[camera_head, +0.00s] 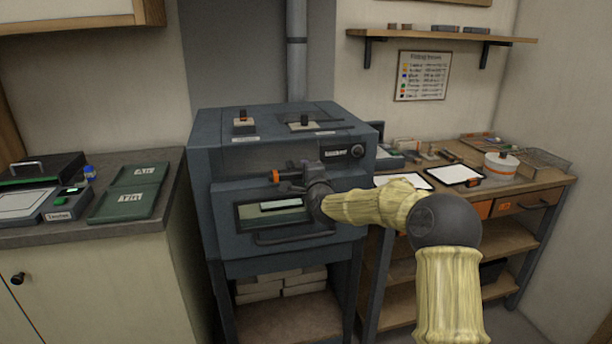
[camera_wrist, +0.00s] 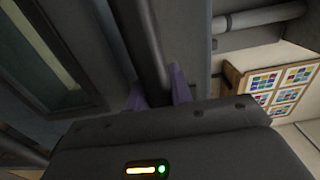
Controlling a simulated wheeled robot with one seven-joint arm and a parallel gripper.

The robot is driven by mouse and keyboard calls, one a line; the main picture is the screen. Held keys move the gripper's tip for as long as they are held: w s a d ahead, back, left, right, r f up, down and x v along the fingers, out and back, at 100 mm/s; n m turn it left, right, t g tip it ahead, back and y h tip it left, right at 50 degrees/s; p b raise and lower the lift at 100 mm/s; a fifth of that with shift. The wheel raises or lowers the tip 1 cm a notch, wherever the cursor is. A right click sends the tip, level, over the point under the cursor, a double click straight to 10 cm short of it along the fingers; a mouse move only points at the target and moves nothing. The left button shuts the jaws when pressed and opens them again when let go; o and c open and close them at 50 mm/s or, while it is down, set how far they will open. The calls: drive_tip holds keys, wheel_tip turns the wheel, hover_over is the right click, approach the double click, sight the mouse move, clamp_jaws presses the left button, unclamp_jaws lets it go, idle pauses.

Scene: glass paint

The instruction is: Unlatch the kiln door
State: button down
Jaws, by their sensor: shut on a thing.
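The blue-grey kiln (camera_head: 205,165) stands at the centre, its door (camera_head: 226,196) with a glass window appearing closed. An orange-gripped latch (camera_head: 288,176) sits along the door's top edge. My gripper (camera_head: 304,177) is at the latch, its fingers mostly hidden by my wrist. In the wrist view, the two purple fingers of my gripper (camera_wrist: 158,88) are shut on a dark bar (camera_wrist: 146,40), which appears to be the latch lever. Whether the latch has turned cannot be told. A dark pull handle (camera_head: 285,239) lies below the window, under my wrist.
A grey counter (camera_head: 90,228) with green trays (camera_head: 130,192) stands left of the kiln. A wooden bench (camera_head: 555,188) with frames and a white tub (camera_head: 501,165) stands close on the right. Two small switch-like items (camera_head: 243,124) are on the kiln top. Bricks lie beneath it.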

drive_tip(key=shift+f, duration=0.15)
drive_tip(key=c, duration=1.2)
unclamp_jaws()
drive_tip(key=shift+c, duration=0.2)
drive_tip(key=shift+s, duration=0.1)
drive_tip(key=s+d+b, duration=0.2)
drive_tip(key=s+d, duration=0.1)
drive_tip(key=s, duration=1.4)
drive_tip(key=shift+d, duration=0.1)
